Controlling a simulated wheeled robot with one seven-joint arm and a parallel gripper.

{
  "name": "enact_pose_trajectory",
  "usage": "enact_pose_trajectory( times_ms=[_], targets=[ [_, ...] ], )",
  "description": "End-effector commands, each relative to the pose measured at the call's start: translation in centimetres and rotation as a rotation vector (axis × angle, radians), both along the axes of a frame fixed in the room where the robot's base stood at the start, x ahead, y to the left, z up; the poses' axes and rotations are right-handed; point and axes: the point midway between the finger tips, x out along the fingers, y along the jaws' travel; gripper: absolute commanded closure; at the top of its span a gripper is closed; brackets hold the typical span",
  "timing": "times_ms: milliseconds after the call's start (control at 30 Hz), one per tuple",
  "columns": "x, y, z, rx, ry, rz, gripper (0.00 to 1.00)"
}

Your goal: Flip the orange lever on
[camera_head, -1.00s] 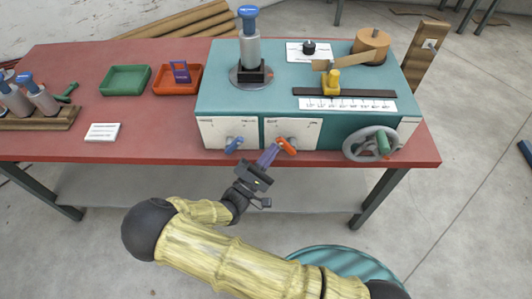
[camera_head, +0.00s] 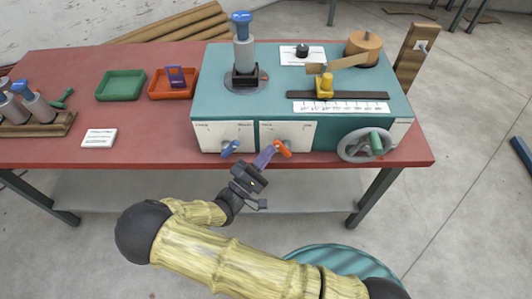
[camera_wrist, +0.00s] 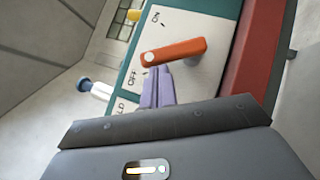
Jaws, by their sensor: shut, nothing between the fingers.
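The orange lever (camera_head: 283,149) is on the front white panel of the teal machine. My gripper (camera_head: 267,153) has purple fingers, shut and empty, just left of the lever in the head view. In the wrist view my gripper (camera_wrist: 158,72) is at the lever's OFF side, very close; I cannot tell whether it touches.
A blue lever (camera_head: 230,148) is to the left on the neighbouring panel. A handwheel (camera_head: 347,153) with a green handle is to the right. The red table edge (camera_head: 320,161) runs just below the levers. The floor in front of the table is open.

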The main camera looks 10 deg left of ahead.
Motion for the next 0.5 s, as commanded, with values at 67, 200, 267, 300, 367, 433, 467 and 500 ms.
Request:
enact_pose_trajectory(
  times_ms=[67,200,267,300,367,433,467,500],
  targets=[
    [0.0,-0.1,0.5,0.027,0.005,-0.001,1.0],
    [0.1,-0.3,1.1,0.099,0.022,-0.003,1.0],
    [0.1,-0.4,1.4,0.141,0.032,-0.003,1.0],
    [0.1,-0.5,1.7,0.172,0.039,-0.002,1.0],
    [0.2,-0.7,2.0,0.225,0.052,-0.001,1.0],
    [0.2,-0.9,2.3,0.288,0.068,-0.003,1.0],
    [0.2,-1.1,2.5,0.315,0.074,-0.003,1.0],
    [0.3,-1.2,2.6,0.352,0.083,-0.003,1.0]
  ],
)
